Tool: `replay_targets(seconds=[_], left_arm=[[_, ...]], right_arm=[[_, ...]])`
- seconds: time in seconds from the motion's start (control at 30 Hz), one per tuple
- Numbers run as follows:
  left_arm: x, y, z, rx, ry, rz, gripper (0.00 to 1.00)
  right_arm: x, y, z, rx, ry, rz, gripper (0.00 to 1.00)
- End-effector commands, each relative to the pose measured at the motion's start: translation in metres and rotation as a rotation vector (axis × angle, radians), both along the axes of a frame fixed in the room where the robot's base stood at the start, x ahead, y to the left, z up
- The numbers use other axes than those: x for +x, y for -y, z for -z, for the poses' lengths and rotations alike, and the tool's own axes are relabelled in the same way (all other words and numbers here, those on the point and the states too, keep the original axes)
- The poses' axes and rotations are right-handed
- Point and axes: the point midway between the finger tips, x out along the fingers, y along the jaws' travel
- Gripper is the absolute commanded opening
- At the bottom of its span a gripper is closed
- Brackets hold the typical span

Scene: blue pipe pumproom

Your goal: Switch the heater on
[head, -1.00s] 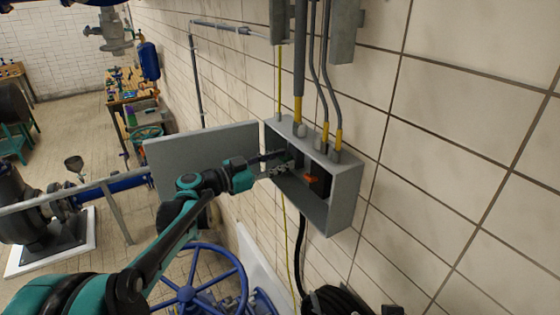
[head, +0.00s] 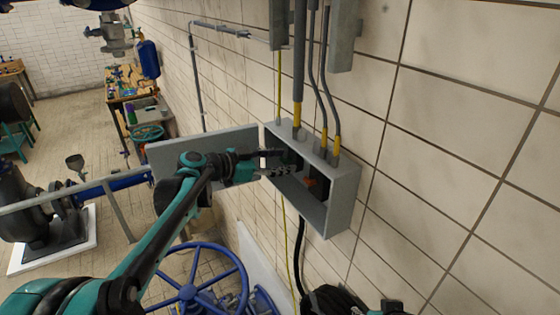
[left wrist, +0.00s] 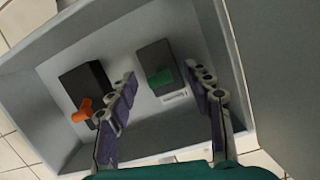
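An open grey wall box (head: 342,200) holds two dark switch blocks. In the left wrist view, one block has an orange handle (left wrist: 82,111) at the left, and the other has a green handle (left wrist: 160,78) with a small white label beside it. The orange handle also shows in the head view (head: 310,182); the green one is hard to make out there. I cannot read which switch is the heater's. My left gripper (head: 280,162) reaches into the box opening, fingers apart and empty. In the wrist view its fingers (left wrist: 164,82) flank the green handle's block. My right gripper's fingers are not visible.
The box's door (head: 205,150) stands open to the left, behind my left forearm. Conduits (head: 299,60) enter the box from above. The tiled wall to the right is clear.

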Motion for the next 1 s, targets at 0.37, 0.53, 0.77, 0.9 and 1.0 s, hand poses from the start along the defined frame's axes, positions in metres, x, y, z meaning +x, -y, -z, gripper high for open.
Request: replay_targets(seconds=[0.37, 0.53, 0.77, 0.9, 1.0], left_arm=[[-0.004, -0.006, -0.002, -0.001, 0.001, -0.001, 0.53], [-0.021, -0.031, -0.009, -0.001, 0.0, -0.004, 0.53], [-0.049, -0.07, -0.022, -0.001, 0.0, -0.004, 0.53], [-0.061, -0.086, -0.027, -0.001, 0.0, -0.002, 0.53], [-0.066, -0.092, -0.029, 0.0, 0.0, -0.001, 0.53]], right_arm=[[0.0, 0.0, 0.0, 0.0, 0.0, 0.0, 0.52], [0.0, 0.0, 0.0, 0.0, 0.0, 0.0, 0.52], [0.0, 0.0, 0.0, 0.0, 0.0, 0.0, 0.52], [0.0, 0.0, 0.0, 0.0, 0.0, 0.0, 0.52], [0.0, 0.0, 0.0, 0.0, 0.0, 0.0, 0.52]])
